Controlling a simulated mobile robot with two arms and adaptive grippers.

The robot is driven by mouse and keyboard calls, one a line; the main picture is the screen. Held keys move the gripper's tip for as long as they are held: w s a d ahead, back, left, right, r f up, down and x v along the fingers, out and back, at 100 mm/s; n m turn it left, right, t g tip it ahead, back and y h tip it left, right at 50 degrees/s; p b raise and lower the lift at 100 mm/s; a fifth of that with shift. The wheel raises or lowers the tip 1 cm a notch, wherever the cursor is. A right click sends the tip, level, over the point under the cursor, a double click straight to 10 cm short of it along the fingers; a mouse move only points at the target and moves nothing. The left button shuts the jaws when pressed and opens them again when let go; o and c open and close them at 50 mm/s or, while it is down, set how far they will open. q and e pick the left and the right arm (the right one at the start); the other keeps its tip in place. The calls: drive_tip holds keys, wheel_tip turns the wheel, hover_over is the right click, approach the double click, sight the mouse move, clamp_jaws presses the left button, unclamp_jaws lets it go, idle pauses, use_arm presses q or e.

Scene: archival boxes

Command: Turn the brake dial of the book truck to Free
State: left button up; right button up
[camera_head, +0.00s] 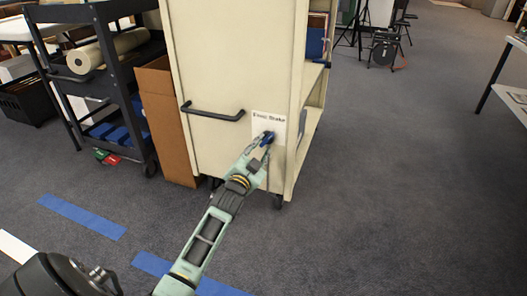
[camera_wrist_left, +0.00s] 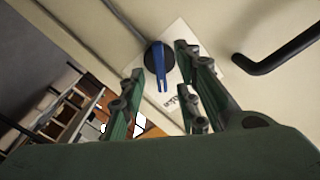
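The cream book truck (camera_head: 225,65) stands in the middle of the head view with its end panel facing me. A white label plate (camera_head: 274,122), with small text that seems to end in "Brake", is on the panel's right side. The brake dial (camera_head: 268,138) shows at the plate as a blue pointer; in the wrist view it is a dark round disc with a blue pointer (camera_wrist_left: 160,76) directed down the picture. My left gripper (camera_head: 260,147) is open at the dial, with its fingers on either side of the pointer in the wrist view. Contact cannot be told. My right gripper is not in view.
A black handle (camera_head: 212,114) sticks out of the panel left of the dial. A brown cardboard piece (camera_head: 165,120) and a dark shelf cart (camera_head: 108,75) stand left. Blue tape strips (camera_head: 82,216) lie on the carpet. The floor to the right (camera_head: 420,170) is clear.

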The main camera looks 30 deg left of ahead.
sight(265, 142)
use_arm(q)
drive_tip(key=shift+b+x, duration=0.6)
drive_tip(key=shift+x, duration=1)
drive_tip(key=shift+c, duration=0.2)
clamp_jaws()
